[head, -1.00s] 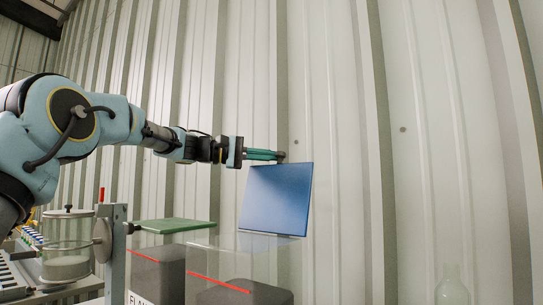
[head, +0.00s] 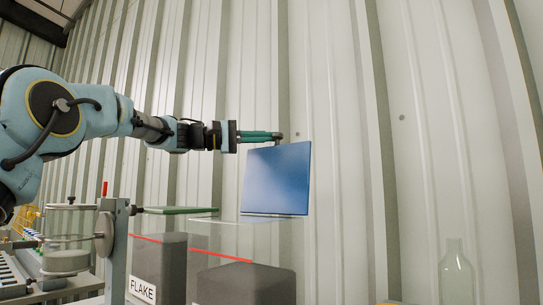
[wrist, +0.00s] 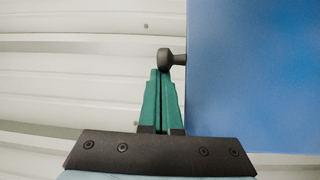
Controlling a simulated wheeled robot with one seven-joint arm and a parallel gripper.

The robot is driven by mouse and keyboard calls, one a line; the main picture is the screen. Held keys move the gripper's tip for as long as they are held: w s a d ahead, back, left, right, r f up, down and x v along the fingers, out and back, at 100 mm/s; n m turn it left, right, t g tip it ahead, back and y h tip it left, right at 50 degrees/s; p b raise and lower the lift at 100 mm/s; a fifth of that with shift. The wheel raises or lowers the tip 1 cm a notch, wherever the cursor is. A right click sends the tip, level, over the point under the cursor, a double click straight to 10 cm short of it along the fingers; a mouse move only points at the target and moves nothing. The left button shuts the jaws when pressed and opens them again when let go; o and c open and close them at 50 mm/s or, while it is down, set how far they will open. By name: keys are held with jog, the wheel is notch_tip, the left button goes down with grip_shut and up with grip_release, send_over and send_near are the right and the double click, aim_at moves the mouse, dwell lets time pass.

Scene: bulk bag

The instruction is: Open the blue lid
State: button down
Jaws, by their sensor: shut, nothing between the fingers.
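The blue lid (head: 278,180) stands raised, nearly upright and tilted slightly back, at the rear edge of a clear bin (head: 240,219) in the head view. It fills the right side of the wrist view (wrist: 255,75). A dark knob (wrist: 165,59) sticks out from the lid's edge. My gripper (head: 276,135) is at the lid's top left corner, with its green fingers shut and empty. In the wrist view the fingertips (wrist: 160,74) are just below the knob in the picture; I cannot tell whether they touch it.
A green lid (head: 178,210) lies flat over the neighbouring bin, labelled FLAKE, on the left. A glass jar (head: 68,240) stands further left and a clear bottle (head: 456,275) at lower right. A ribbed metal wall (head: 345,120) rises close behind.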

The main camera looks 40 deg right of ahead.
jog(key=a+m+b, duration=0.1)
jog(key=a+b, duration=0.1)
jog(key=b, duration=0.1)
jog(key=s+a+g+h+b, duration=0.1)
jog(key=b, duration=0.3)
jog(key=shift+a+r+m, duration=0.15)
jog(key=shift+a+m, duration=0.25)
jog(key=b+v, duration=0.4)
jog(key=v, duration=0.6)
jog(key=shift+w+a+f, duration=0.15)
jog(key=shift+a+f, duration=0.1)
jog(key=shift+a, duration=0.1)
